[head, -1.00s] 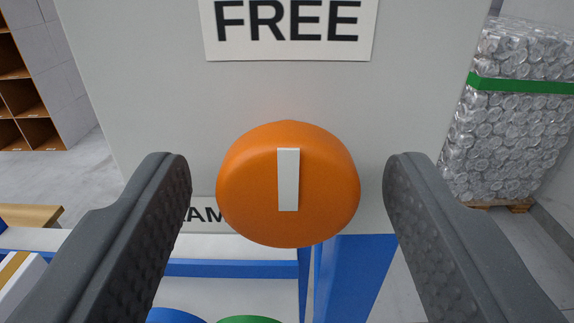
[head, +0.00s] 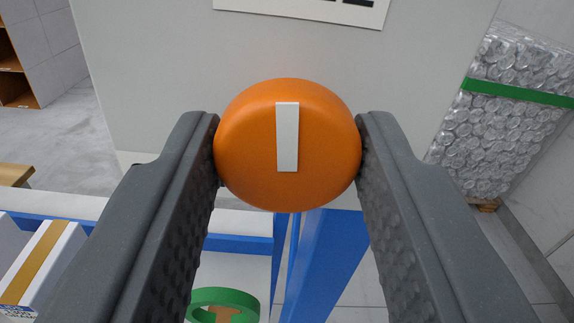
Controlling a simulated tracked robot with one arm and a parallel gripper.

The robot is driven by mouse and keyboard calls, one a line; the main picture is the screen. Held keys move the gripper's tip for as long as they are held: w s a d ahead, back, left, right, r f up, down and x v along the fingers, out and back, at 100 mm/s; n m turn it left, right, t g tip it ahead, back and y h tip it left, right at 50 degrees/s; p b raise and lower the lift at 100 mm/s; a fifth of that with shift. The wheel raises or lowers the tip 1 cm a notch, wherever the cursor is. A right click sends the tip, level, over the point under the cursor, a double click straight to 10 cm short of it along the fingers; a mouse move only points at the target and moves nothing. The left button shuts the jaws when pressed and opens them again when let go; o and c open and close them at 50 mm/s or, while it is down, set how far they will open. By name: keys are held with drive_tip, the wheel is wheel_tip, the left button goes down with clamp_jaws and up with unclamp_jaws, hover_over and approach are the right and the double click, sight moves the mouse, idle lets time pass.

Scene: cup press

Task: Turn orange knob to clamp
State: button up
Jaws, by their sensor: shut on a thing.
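The orange knob (head: 245,145) is in the middle of the head view, on a light grey panel (head: 150,70). Its white pointer bar (head: 287,137) stands nearly upright, toward the label above. My gripper (head: 288,150) is shut on the knob, with one dark finger touching its left side and the other its right side. A white label (head: 305,8) above the knob is cut off by the top edge, so its word is not readable. The lower label seen before is hidden behind the knob and fingers.
A blue frame (head: 330,255) runs below the panel. A green ring (head: 225,297) lies low, left of centre. A white box with a gold stripe (head: 35,265) is at the lower left. A wrapped stack with a green band (head: 515,93) stands at the right.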

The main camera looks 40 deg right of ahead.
drive_tip(key=n+b, duration=0.4)
drive_tip(key=shift+f, duration=0.1)
drive_tip(key=n+b, duration=0.1)
drive_tip(key=n, duration=0.3)
drive_tip(key=shift+b, duration=0.4)
drive_tip(key=n+b, duration=0.1)
drive_tip(key=n, duration=0.7)
drive_tip(key=shift+n, duration=0.4)
drive_tip(key=o, duration=1)
drive_tip(key=shift+a, duration=0.1)
drive_tip(key=b+v, duration=0.2)
drive_tip(key=v, duration=1.1)
drive_tip(key=shift+s+a, duration=0.2)
drive_tip(key=shift+s, duration=0.1)
